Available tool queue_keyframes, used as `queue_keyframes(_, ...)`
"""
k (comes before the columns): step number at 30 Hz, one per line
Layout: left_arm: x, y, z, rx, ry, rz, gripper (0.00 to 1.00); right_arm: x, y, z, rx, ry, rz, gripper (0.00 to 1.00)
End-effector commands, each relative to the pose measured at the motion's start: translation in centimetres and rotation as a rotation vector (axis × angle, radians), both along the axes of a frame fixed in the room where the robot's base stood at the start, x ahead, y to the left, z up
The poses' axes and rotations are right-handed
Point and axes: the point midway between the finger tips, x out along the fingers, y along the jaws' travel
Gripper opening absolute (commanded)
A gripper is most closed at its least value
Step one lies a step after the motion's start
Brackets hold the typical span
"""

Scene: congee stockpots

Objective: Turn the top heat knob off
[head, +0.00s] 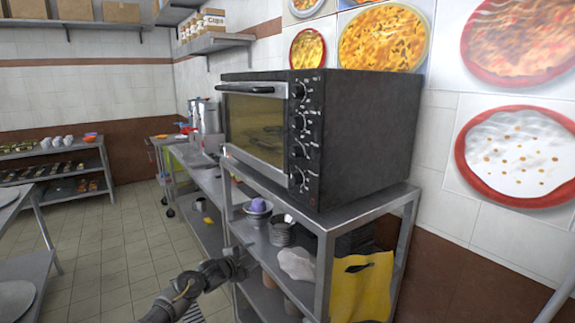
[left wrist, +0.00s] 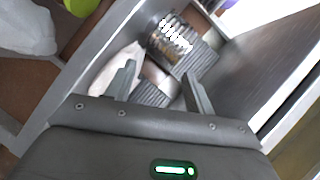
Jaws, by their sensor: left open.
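The black toaster oven (head: 345,135) stands on top of a metal rack, its glass door facing left. Its control panel carries a vertical column of dark knobs. The top heat knob (head: 298,90) is the highest, well above my left gripper. My left gripper (head: 240,265) is low beside the rack in the head view, apart from the oven. In the left wrist view its two fingers (left wrist: 158,85) are spread with nothing held between them. The oven does not show clearly in the left wrist view. My right gripper is not in view.
The metal rack (head: 325,228) has shelf edges and posts near my left arm. A lower counter (head: 207,180) runs behind. The tiled floor (head: 110,240) at left is clear.

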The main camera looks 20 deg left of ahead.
Motion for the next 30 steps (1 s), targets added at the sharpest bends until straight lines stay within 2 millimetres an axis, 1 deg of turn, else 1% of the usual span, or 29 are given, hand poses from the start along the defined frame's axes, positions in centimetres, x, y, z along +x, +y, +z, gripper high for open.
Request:
queue_keyframes(1, 1.6, -0.2, 7.7, 0.091, -0.110, -0.058, 0.53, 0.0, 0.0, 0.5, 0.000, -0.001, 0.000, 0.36)
queue_keyframes(2, 2.1, -0.5, 11.7, 0.155, -0.171, -0.096, 0.53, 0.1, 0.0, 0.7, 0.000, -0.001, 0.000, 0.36)
queue_keyframes(3, 2.3, -1.1, 16.8, 0.250, -0.254, -0.149, 0.53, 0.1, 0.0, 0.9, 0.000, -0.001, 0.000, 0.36)
queue_keyframes(5, 1.8, -2.2, 24.0, 0.409, -0.377, -0.226, 0.53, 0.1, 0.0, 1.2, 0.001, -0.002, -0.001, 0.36)
queue_keyframes(6, 1.0, -3.0, 28.6, 0.526, -0.460, -0.276, 0.53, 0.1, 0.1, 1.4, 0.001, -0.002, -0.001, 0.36)
queue_keyframes(8, -0.9, -4.2, 35.3, 0.721, -0.591, -0.347, 0.53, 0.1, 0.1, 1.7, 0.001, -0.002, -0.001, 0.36)
queue_keyframes(9, -2.7, -5.0, 39.3, 0.865, -0.679, -0.389, 0.53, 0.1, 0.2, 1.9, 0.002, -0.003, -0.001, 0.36)
queue_keyframes(10, -4.1, -5.6, 42.0, 0.972, -0.739, -0.418, 0.53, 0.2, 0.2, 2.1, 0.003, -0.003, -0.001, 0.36)
queue_keyframes(12, -7.2, -6.6, 46.6, 1.199, -0.856, -0.469, 0.53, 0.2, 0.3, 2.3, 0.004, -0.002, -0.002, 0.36)
queue_keyframes(15, -11.0, -7.4, 50.7, 1.455, -0.974, -0.515, 0.53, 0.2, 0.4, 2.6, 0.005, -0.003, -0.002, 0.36)
queue_keyframes(18, -13.4, -7.8, 52.8, 1.626, -1.043, -0.537, 0.53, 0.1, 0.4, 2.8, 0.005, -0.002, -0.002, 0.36)
queue_keyframes(19, -13.9, -7.9, 53.1, 1.659, -1.055, -0.543, 0.53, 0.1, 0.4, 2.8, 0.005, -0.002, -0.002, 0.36)
queue_keyframes(21, -14.7, -7.9, 53.6, 1.714, -1.076, -0.548, 0.53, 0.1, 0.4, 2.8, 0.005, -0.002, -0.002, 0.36)
queue_keyframes(24, -15.0, -8.0, 53.8, 1.743, -1.085, -0.553, 0.53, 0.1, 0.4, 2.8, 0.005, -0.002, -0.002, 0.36)
queue_keyframes(27, -14.9, -8.1, 53.9, 1.742, -1.086, -0.553, 0.53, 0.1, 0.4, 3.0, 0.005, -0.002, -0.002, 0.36)
queue_keyframes(30, -14.2, -8.7, 54.0, 1.738, -1.087, -0.554, 0.53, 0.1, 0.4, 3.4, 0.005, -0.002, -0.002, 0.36)
